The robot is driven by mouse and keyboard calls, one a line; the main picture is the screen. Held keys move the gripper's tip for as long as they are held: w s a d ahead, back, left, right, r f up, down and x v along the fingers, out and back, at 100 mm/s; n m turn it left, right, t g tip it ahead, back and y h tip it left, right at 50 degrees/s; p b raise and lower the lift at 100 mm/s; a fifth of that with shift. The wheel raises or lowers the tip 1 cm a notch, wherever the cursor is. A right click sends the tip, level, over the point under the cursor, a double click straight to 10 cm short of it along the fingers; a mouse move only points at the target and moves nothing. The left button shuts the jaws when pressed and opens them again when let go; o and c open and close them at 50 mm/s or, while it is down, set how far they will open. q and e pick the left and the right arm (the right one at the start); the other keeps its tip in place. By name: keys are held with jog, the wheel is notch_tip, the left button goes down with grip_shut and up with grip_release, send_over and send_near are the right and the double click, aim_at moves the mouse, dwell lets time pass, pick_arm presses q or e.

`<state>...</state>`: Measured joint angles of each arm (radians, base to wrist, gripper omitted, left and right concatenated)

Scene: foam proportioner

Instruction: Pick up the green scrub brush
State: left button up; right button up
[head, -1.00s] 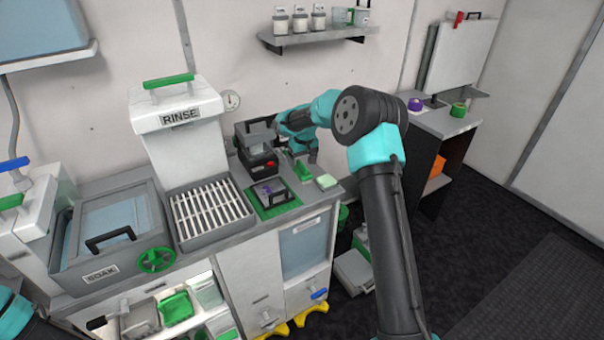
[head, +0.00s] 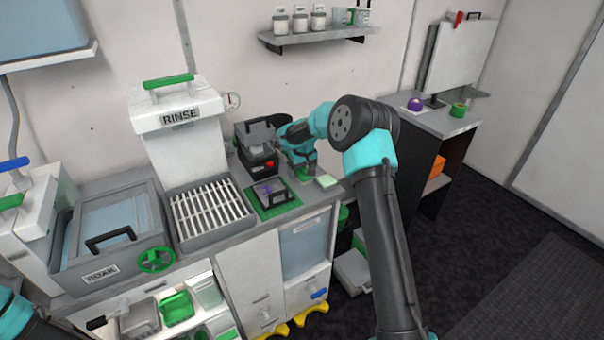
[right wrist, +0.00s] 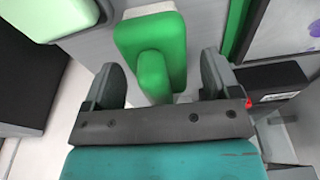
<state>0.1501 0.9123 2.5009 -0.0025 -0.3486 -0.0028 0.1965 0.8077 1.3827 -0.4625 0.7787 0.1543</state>
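The green scrub brush (right wrist: 150,55) is a green block with a rounded raised grip, on the grey counter in the right wrist view. In the head view only a bit of its green (head: 305,174) shows under my right gripper (head: 304,167). In the right wrist view my right gripper (right wrist: 160,75) is open, with one finger on each side of the brush's near end. Gaps show between the fingers and the brush. My left gripper is out of view; only a piece of my left arm shows at the lower left corner.
A pale green sponge (head: 327,181) lies close to the right of the brush. A green mat (head: 282,209) bearing a dark-framed tray with something purple lies to its left. A dark device (head: 257,157) with a red part stands behind the mat. The counter's edge is close by.

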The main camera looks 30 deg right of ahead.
jog(key=c, duration=1)
jog(key=shift+o, duration=0.2)
jog(key=shift+r, duration=0.1)
